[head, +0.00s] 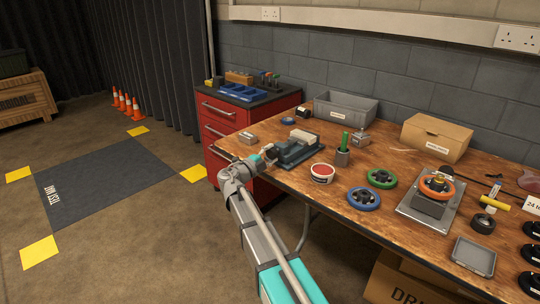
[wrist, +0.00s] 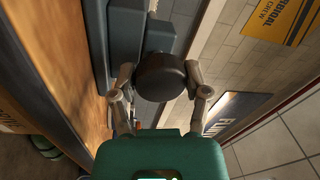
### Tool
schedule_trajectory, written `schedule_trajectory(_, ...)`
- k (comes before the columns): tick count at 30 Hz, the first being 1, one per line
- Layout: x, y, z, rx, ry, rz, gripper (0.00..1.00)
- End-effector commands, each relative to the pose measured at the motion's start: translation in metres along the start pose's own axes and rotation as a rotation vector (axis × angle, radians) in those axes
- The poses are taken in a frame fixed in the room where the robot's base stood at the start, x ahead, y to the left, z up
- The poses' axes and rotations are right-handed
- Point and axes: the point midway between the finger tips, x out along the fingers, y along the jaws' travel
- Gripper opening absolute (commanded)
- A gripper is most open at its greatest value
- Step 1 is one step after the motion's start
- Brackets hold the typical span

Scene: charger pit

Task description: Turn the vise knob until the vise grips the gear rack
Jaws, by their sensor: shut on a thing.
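The blue-grey vise (head: 297,151) sits at the left front edge of the wooden workbench. In the wrist view its body (wrist: 125,40) runs up from behind the knob. The vise knob (wrist: 162,77) is a dark round cap. My gripper (wrist: 159,72) has one finger on each side of the knob and is shut on it. In the head view my gripper (head: 264,158) is at the vise's near left end and hides the knob. A pale block (head: 304,136) shows at the top of the vise; I cannot tell whether it is the gear rack or whether the jaws touch it.
A small metal block (head: 247,137) lies left of the vise. A red-topped tub (head: 321,172) and a green-handled tool (head: 343,150) stand right of it. A grey bin (head: 346,108) is behind. A red drawer cabinet (head: 225,130) stands left of the bench.

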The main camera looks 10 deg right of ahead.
Motion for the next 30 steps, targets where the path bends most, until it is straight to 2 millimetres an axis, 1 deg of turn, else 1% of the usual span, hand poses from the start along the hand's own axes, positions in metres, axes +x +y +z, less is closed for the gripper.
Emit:
schedule_trajectory(1,0.0007,0.0017,-0.0039,0.014,0.01,0.005,0.14)
schedule_trajectory(16,0.0005,0.0023,-0.0044,0.041,0.013,0.008,0.14)
schedule_trajectory(17,0.0004,0.0023,-0.0044,0.041,0.013,0.008,0.63)
schedule_trajectory(21,0.0003,0.002,-0.0036,0.041,0.011,0.007,0.89)
schedule_trajectory(22,0.0002,0.0018,-0.0032,0.041,0.011,0.007,0.95)
schedule_trajectory(23,0.0001,0.0017,-0.0029,0.04,0.01,0.006,0.96)
schedule_trajectory(30,-0.0001,0.0009,-0.0014,0.04,0.007,0.004,0.96)
